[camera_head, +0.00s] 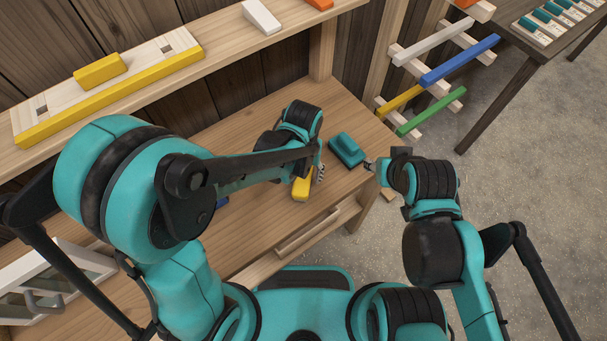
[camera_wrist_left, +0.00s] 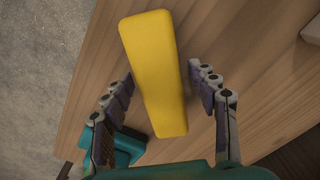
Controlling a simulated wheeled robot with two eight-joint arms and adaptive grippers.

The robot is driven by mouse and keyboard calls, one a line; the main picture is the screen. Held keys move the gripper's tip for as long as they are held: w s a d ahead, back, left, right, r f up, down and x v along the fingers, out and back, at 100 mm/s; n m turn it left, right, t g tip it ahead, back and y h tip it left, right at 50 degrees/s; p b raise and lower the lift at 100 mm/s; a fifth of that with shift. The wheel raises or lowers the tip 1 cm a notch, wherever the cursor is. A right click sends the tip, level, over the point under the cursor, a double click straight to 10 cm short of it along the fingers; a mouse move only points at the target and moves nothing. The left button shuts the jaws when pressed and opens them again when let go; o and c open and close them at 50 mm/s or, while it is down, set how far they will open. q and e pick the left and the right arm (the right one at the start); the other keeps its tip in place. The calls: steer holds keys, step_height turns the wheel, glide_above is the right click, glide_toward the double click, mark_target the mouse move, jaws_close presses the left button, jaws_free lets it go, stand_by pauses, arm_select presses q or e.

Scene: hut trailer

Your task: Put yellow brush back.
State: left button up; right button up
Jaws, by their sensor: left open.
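The yellow brush (camera_head: 301,188) lies on the wooden desk, partly hidden by my left gripper in the head view. In the left wrist view, the yellow brush (camera_wrist_left: 158,75) is a long block lying between the two fingers. My left gripper (camera_head: 320,173) is open, with a finger on each side of the brush and small gaps visible. Its fingers also show in the left wrist view (camera_wrist_left: 160,82). My right gripper (camera_head: 370,165) is at the desk's right edge, beside a teal block; its fingers are too small to judge.
The teal block (camera_head: 346,150) lies on the desk (camera_head: 240,130), close to my left gripper. A shelf above holds a long wooden board (camera_head: 150,68) with a yellow edge and a yellow block (camera_head: 100,71) on it. A rack of coloured bars (camera_head: 440,70) stands right.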

mark_target(303, 174)
arm_select(q)
step_height(303, 174, up, 11)
steer(key=p, duration=0.3)
arm_select(e)
step_height(303, 174, up, 4)
steer(key=shift+f, duration=0.25)
arm_select(q)
steer(key=shift+s+f, duration=0.1)
